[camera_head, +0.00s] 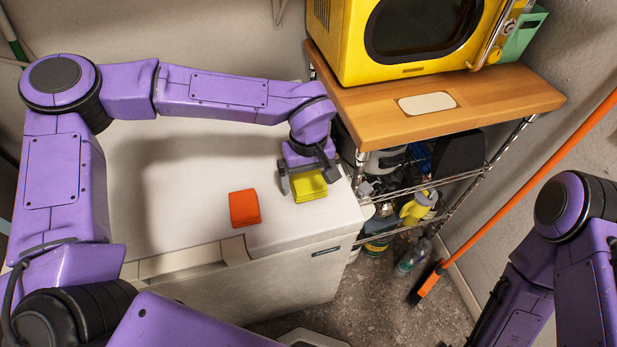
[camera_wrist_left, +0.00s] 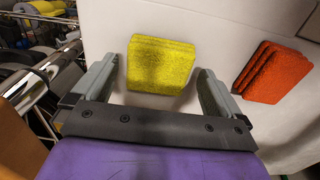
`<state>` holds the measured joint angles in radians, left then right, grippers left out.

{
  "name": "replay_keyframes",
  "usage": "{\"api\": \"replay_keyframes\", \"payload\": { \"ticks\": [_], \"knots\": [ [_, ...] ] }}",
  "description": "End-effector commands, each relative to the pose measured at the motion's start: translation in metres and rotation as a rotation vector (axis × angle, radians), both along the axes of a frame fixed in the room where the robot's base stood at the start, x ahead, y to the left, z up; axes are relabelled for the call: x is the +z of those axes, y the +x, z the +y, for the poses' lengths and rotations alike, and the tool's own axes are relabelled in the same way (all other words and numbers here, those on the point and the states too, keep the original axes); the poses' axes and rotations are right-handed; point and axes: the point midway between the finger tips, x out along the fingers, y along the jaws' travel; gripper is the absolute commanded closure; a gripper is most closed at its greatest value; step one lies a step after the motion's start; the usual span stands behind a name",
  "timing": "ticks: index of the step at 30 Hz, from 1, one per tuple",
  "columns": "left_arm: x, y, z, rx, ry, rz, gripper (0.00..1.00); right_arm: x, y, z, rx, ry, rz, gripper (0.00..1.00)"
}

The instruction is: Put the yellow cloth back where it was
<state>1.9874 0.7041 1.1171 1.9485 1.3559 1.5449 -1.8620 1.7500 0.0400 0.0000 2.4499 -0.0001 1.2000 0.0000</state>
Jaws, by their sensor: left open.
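I cannot tell the exact height of the fingertips. My right arm shows at the right edge, but its gripper is out of view.
A folded orange cloth (camera_head: 244,208) lies on the washer to the left of the yellow one. A wire rack with a wooden top (camera_head: 500,100) stands at the right, carrying a yellow microwave (camera_head: 350,45) and a white card (camera_head: 427,103). An orange-handled broom (camera_head: 530,180) leans nearby.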

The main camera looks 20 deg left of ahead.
Motion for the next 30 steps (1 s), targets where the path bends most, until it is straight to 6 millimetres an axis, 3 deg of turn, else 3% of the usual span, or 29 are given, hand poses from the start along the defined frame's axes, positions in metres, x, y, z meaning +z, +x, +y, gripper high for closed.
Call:
{"api": "replay_keyframes", "payload": {
  "ticks": [9,15,30],
  "knots": [
    [0.078,0.001,0.000,0.002,-0.001,-0.006,0.00,-0.004,0.000,0.000,0.000,0.000,0.000,0.06],
    [0.110,0.001,0.000,0.002,0.000,-0.001,0.00,-0.004,0.000,0.000,0.000,0.000,0.000,0.06],
    [0.116,0.000,0.000,0.000,0.000,0.000,0.00,-0.004,0.000,0.000,0.000,0.000,0.000,0.06]
  ]
}}
